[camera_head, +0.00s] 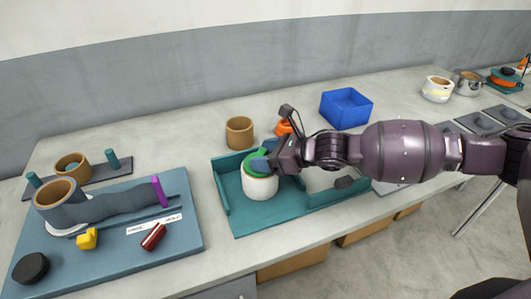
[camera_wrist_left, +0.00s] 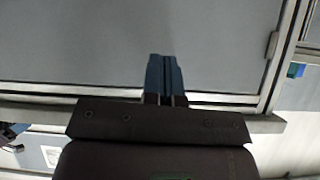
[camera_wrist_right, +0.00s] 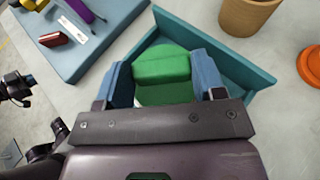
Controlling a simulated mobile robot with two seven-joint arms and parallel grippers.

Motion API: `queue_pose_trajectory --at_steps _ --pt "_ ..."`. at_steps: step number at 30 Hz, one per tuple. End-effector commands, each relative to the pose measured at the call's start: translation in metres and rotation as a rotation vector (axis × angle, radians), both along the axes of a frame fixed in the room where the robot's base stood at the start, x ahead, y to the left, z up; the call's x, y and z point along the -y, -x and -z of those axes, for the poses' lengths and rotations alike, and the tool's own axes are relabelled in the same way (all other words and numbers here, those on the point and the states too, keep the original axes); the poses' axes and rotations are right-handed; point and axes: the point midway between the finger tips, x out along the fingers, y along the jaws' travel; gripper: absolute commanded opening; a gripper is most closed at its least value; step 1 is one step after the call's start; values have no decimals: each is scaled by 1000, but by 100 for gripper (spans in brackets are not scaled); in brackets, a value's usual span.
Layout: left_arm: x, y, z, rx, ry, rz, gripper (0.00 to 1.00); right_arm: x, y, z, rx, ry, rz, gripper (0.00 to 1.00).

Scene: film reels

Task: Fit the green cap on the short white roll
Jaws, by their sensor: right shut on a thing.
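The short white roll (camera_head: 260,188) stands upright in the teal tray (camera_head: 224,205) in the head view. The green cap (camera_head: 254,163) is at the roll's top; whether it is fully seated cannot be told. My right gripper (camera_head: 266,164) reaches in from the right. In the right wrist view its blue fingers (camera_wrist_right: 165,78) are on either side of the green cap's raised block (camera_wrist_right: 162,68). The cap hides most of the roll there. My left gripper (camera_wrist_left: 164,75) shows only in the left wrist view, fingers together and empty, before a grey panel.
A brown roll (camera_head: 239,132) and an orange piece (camera_head: 284,127) stand behind the tray. A blue bin (camera_head: 346,108) is at the back. A blue board (camera_head: 180,240) with a grey strip, yellow block and red piece lies left. My right arm covers the tray's right part.

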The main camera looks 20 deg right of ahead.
Motion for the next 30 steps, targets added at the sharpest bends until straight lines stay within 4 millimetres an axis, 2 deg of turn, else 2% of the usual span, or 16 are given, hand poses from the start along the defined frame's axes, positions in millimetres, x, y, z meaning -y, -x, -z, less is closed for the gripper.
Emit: queue_pose_trajectory --at_steps 5,6,8,17,30 --pt "0 1 2 -2 0 0 0 0 0 3 0 0 0 39" --pt "0 1 2 -2 0 0 0 0 0 4 0 0 0 64" --pt "0 0 2 -2 0 0 0 0 0 3 0 0 0 74" --pt "0 0 1 -1 0 0 0 1 1 2 1 1 0 74" --pt "0 -6 -20 23 0 0 0 19 17 -10 2 0 1 74"
